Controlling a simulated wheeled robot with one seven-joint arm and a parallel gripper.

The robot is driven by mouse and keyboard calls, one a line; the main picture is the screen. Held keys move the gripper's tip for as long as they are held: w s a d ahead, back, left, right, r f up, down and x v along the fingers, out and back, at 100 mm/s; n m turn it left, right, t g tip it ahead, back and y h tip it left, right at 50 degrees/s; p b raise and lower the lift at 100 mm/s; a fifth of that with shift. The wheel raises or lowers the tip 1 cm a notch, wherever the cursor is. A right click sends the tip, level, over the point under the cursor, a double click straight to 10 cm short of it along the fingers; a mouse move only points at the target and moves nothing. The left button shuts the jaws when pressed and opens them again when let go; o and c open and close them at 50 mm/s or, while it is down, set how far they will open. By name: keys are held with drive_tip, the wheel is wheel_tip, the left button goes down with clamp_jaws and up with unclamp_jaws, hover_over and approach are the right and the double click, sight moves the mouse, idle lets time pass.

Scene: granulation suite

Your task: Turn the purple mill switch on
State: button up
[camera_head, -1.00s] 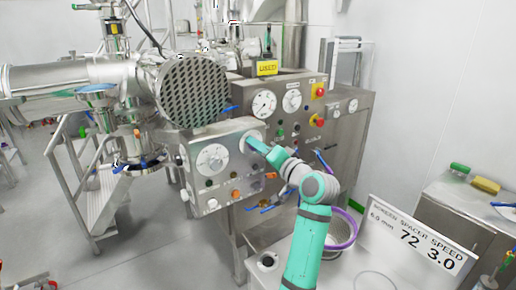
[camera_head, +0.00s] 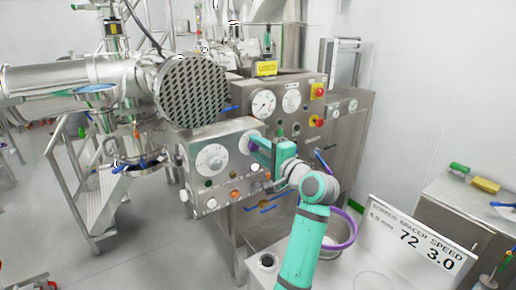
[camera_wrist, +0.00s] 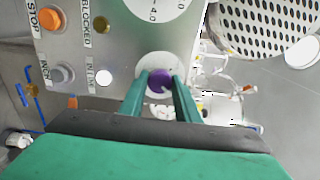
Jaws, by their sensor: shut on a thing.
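The purple mill switch (camera_wrist: 159,83) is a round purple knob on a pale round plate on the steel control panel (camera_wrist: 120,60). In the wrist view it sits between the two green fingers of my gripper (camera_wrist: 160,84). My gripper is shut on it, with a finger on each side. In the head view my gripper (camera_head: 258,150) reaches the right part of the panel face, and the fingers mostly cover the switch. The switch's on or off marking cannot be read.
A white dial (camera_head: 212,160) is left on the same panel. Orange and grey buttons (camera_wrist: 50,18) with STOP and INCH labels are close by. A perforated round screen (camera_head: 191,92) stands above. A purple-rimmed bucket (camera_head: 345,228) is beside my arm, and a sign (camera_head: 420,240) stands at right.

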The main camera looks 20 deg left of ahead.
drive_tip(key=shift+d, duration=0.1)
idle(0.3)
drive_tip(key=o, duration=1)
drive_tip(key=shift+w+f, duration=0.1)
drive_tip(key=shift+w, duration=0.05)
drive_tip(key=shift+o, duration=0.2)
drive_tip(key=shift+s, duration=0.25)
drive_tip(key=v, duration=1)
drive_tip(key=shift+s+d, duration=0.2)
drive_tip(key=shift+s, duration=0.05)
